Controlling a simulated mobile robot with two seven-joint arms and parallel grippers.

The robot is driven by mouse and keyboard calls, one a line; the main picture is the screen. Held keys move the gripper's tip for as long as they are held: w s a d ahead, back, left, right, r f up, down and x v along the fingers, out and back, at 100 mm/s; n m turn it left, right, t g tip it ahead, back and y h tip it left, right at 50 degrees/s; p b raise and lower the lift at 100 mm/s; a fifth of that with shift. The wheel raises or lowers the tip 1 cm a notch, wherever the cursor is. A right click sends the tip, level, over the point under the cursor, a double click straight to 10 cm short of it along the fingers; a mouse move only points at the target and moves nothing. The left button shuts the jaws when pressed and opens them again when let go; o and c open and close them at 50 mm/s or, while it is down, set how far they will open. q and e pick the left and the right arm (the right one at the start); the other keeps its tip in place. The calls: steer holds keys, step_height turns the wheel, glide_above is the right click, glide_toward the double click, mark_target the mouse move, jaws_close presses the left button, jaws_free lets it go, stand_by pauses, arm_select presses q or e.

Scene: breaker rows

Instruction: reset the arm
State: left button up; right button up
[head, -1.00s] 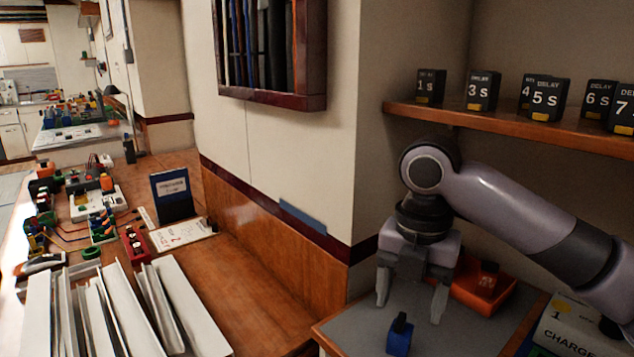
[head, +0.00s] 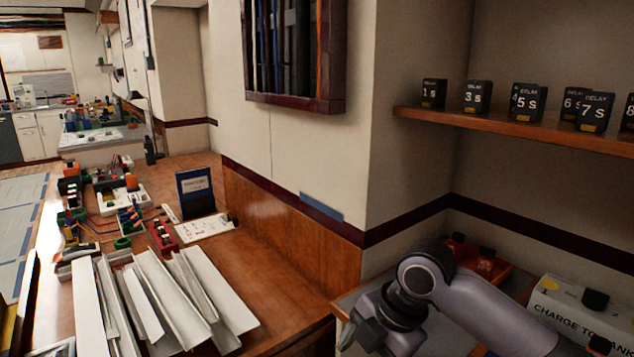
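My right arm comes in from the lower right of the head view. Its gripper (head: 362,340) hangs low over the small side table, tilted toward the lower left, and is partly cut off by the bottom edge. One finger shows at its left; the other is not clearly seen, so I cannot tell its opening. No held object shows. My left gripper is not in view.
Black delay blocks (head: 529,103) stand on the wooden shelf (head: 460,116). An orange tray (head: 497,275) and a white box (head: 570,310) lie behind my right arm. White channels (head: 150,300), a blue-covered stand (head: 196,191) and electrical parts (head: 125,200) crowd the bench at left.

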steer(key=s+f+m+t+y+p, duration=0.1)
steer(key=s+f+m+t+y, duration=0.3)
steer(key=f+m, duration=0.95)
steer(key=s+d+f+m+t+h, duration=0.2)
steer(key=s+d+f+m, duration=0.2)
steer(key=s+d+m, duration=0.1)
steer(key=s+d+f+m+t+h+p, duration=0.1)
steer(key=s+d+f+m+t+h, duration=0.2)
steer(key=s+d, duration=0.5)
steer(key=shift+s+f+m+h, duration=0.35)
steer(key=shift+s+m, duration=0.25)
steer(key=shift+m, duration=0.25)
